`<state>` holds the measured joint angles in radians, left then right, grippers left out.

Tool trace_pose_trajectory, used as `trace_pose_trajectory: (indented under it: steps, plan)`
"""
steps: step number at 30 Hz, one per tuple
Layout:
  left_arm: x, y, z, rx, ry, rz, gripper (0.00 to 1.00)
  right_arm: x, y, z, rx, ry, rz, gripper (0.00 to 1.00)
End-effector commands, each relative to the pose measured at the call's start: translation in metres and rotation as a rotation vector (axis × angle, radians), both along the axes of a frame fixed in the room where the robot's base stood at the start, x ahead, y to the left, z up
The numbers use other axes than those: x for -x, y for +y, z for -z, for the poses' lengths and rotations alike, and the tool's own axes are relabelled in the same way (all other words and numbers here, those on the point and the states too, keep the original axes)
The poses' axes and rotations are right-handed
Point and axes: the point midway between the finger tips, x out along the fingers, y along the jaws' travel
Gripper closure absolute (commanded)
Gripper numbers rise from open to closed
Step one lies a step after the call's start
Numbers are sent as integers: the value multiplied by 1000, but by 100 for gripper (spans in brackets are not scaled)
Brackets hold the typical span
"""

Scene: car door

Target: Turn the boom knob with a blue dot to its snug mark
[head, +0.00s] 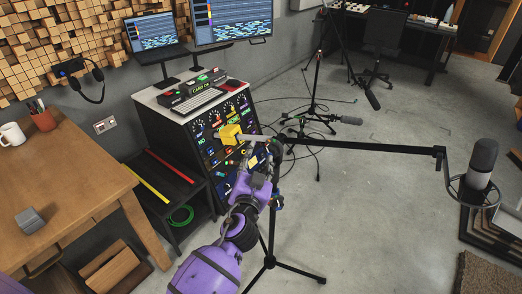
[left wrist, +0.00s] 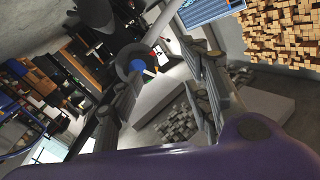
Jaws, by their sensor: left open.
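The boom knob (left wrist: 135,63) is dark and round with a blue dot (left wrist: 138,68) on its face, in the left wrist view. A pale pointer line and a small plate with a red mark (left wrist: 157,50) show beside it. My left gripper (left wrist: 160,66) is open, its fingers reaching toward the knob; I cannot tell whether they touch it. In the head view my left gripper (head: 264,158) is at the stand's top, just below the boom (head: 360,147), and hides the knob there. My right gripper is not in view.
The stand's tripod legs (head: 270,262) spread on the floor. A rack (head: 165,122) with equipment stands behind, and a wooden table (head: 75,185) is at left.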

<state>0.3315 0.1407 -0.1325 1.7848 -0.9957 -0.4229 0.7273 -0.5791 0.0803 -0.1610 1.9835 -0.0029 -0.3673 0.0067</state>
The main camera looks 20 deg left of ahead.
Motion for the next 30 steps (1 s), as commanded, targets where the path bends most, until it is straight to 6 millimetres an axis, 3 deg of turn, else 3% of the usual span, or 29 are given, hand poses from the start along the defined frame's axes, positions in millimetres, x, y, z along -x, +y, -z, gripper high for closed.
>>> trace_pose_trajectory:
  steps: [18, 30]
  plan:
    - [43, -5, 0, 0, 1, 0, 56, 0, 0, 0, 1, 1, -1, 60]
    - [48, -6, 0, 0, 0, -1, 56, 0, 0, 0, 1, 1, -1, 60]
